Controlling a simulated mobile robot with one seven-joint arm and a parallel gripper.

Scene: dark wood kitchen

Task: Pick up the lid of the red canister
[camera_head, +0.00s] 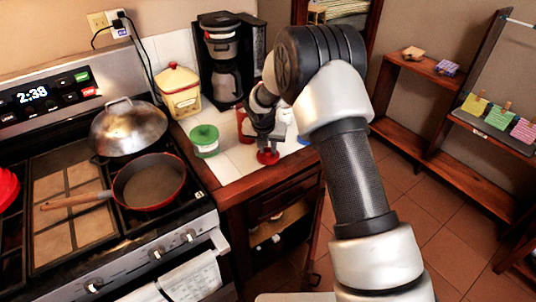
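My gripper (268,147) points down over the counter corner, right above a small round red lid (268,157). Its fingertips appear at or just over the top of the lid; whether they touch or grip it I cannot tell. What lies under the lid is hard to make out. A red object (243,122), perhaps a red canister, stands just behind and left of my gripper, partly hidden by it.
A cream canister with red trim (178,91) and a coffee maker (222,62) stand behind. A blue item (303,140) shows at right. The stove at left holds a red pan (150,181) and a domed lid (128,128).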

